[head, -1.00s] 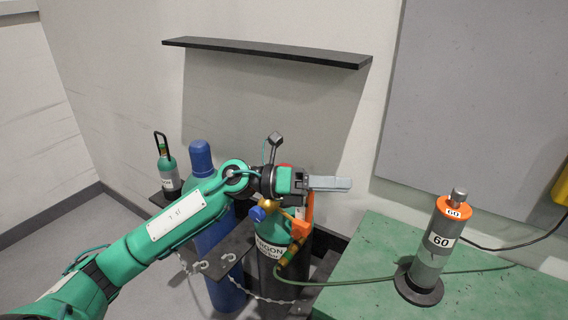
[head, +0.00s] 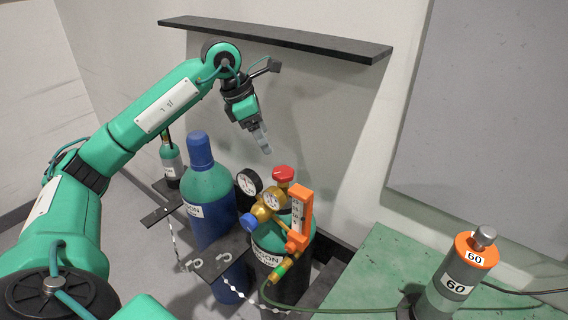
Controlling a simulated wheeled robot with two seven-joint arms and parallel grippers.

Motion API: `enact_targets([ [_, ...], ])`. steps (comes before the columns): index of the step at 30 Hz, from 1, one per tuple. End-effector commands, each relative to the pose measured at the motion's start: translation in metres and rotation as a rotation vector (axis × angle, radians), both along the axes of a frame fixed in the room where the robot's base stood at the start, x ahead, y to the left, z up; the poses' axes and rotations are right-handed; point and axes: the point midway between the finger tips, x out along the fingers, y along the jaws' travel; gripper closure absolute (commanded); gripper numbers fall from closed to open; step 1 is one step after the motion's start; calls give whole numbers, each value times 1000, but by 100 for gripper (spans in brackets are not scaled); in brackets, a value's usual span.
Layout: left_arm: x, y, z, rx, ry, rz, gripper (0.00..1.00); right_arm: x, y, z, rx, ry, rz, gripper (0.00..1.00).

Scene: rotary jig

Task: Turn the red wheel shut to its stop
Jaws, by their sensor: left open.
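The red wheel (head: 283,173) sits on top of the brass valve and regulator of the argon cylinder (head: 268,238), in the middle of the head view. My left gripper (head: 264,148) hangs above and a little left of the wheel, pointing down. It is open and apart from the wheel, with nothing seen in it. Its fingers overlap in this view. How far the wheel is turned cannot be told. My right gripper is not in view.
Two gauges (head: 271,199), a blue knob (head: 250,221) and an orange flowmeter (head: 299,214) crowd the valve. A blue cylinder (head: 199,151) stands left. A dark shelf (head: 290,42) is above. A green bench (head: 375,270) carries a grey cylinder marked 60 (head: 458,280).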

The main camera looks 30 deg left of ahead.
Motion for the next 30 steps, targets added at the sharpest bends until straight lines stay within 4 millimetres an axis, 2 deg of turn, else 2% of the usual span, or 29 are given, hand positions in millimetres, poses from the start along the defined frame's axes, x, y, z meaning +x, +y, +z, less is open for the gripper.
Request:
enact_targets([
  [9,17,-21,-63,-4,5,-3,27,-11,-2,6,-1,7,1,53],
  [15,26,-30,-92,-4,2,-3,27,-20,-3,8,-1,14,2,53],
  [21,30,-33,-104,-4,0,-2,27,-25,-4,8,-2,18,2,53],
  [29,30,-33,-106,-3,-1,-2,27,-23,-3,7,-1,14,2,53],
  [30,30,-33,-106,-4,0,-2,31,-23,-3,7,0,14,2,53],
])
